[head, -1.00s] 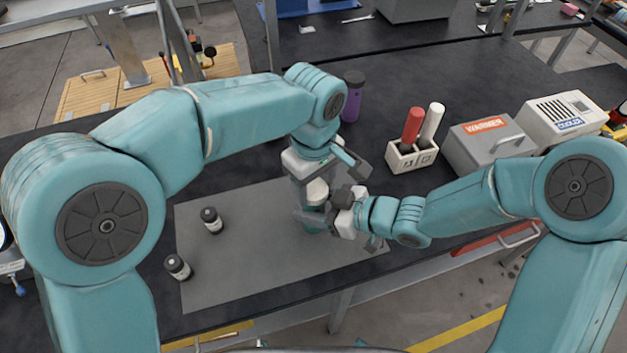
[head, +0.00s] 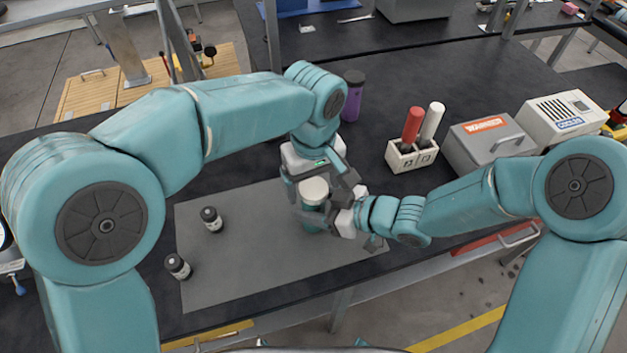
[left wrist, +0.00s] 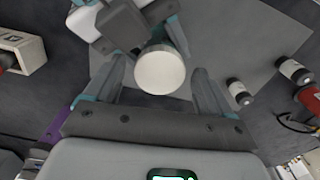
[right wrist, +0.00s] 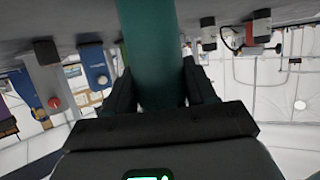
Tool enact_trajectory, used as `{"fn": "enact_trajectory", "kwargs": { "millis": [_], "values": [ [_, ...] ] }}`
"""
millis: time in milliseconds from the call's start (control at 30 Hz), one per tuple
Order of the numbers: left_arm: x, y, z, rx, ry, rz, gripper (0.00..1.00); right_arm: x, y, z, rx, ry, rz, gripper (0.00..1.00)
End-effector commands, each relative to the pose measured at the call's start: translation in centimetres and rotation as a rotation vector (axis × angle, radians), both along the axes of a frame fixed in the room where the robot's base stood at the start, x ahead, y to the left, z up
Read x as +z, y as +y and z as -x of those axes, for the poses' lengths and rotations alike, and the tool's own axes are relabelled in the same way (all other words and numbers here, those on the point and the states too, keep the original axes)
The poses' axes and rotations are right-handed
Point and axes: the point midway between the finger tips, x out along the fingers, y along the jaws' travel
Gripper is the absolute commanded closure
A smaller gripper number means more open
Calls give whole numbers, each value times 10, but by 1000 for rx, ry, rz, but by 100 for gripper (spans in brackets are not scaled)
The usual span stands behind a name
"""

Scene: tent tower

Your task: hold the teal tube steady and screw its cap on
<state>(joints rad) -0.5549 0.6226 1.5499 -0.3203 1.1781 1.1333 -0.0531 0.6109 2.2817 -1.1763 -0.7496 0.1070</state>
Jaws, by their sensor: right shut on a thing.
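The teal tube (head: 313,217) stands upright over the grey mat, with a white cap (head: 314,189) at its top. My right gripper (head: 332,214) is shut on the tube's side; in the right wrist view the tube (right wrist: 150,55) runs between its fingers. My left gripper (head: 320,184) is open around the cap. In the left wrist view the cap (left wrist: 160,70) lies between the spread fingers, with a gap on each side. How far the cap is threaded on is hidden.
Two small dark jars with white labels (head: 211,220) (head: 178,267) stand on the left of the grey mat (head: 240,265). A purple bottle (head: 352,98), a white holder (head: 408,158) with red and white handles, and a grey warmer box (head: 480,143) stand behind and right. The mat's front is clear.

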Motion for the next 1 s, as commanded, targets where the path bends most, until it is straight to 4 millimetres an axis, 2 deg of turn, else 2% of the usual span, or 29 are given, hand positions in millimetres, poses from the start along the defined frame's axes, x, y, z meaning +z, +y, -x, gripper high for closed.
{"fn": "enact_trajectory", "kwargs": {
  "millis": [300,600,667,900,1000],
  "values": [
    [39,-1,0,0,-3,2,17,-2,0,1,0,5,4,100],
    [44,0,0,0,0,1,17,-2,0,1,0,5,4,100],
    [44,0,0,3,-2,1,21,-2,0,1,0,5,4,100],
    [73,-1,0,227,-3,2,21,-2,0,1,0,4,4,100],
    [79,0,0,280,-1,1,21,-2,0,1,0,4,4,100]
  ]
}}
